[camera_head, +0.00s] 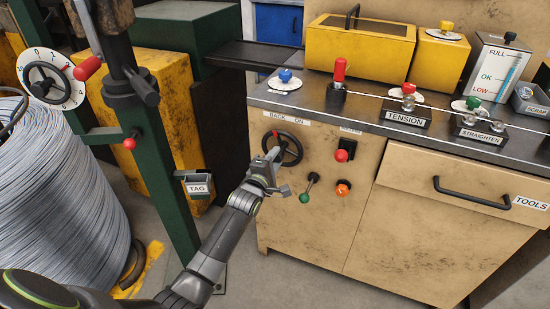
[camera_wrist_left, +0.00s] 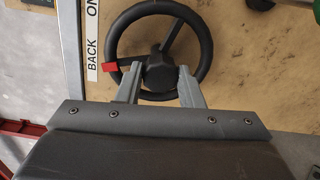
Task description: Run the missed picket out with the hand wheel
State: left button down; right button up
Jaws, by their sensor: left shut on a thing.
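The hand wheel (camera_head: 291,147) is a black spoked wheel on the front of the tan cabinet, under the BACK and ON labels. My left gripper (camera_head: 273,156) is at the wheel, shut on it. In the left wrist view the wheel (camera_wrist_left: 204,40) shows with its round hub, and the fingers (camera_wrist_left: 158,84) lie on either side of the hub's lower part. A red mark (camera_wrist_left: 110,67) is on the wheel's left side in that view. No picket is clearly seen. My right gripper is not in view.
Right of the wheel are a red button (camera_head: 341,155), a green-knobbed lever (camera_head: 304,198) and an orange knob (camera_head: 343,188). A wire coil (camera_head: 70,200) and green post (camera_head: 165,190) stand at left. A drawer handle (camera_head: 470,196) sticks out at right.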

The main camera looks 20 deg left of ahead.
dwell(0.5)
pick_arm(q)
jog(key=c, duration=1)
grip_release()
jog(key=shift+o, duration=0.2)
jog(key=s+p, duration=0.1)
jog(key=s, duration=1.6)
jog(key=shift+s+a+r, duration=0.2)
jog(key=shift+a+r, duration=0.1)
jog(key=shift+a, duration=0.05)
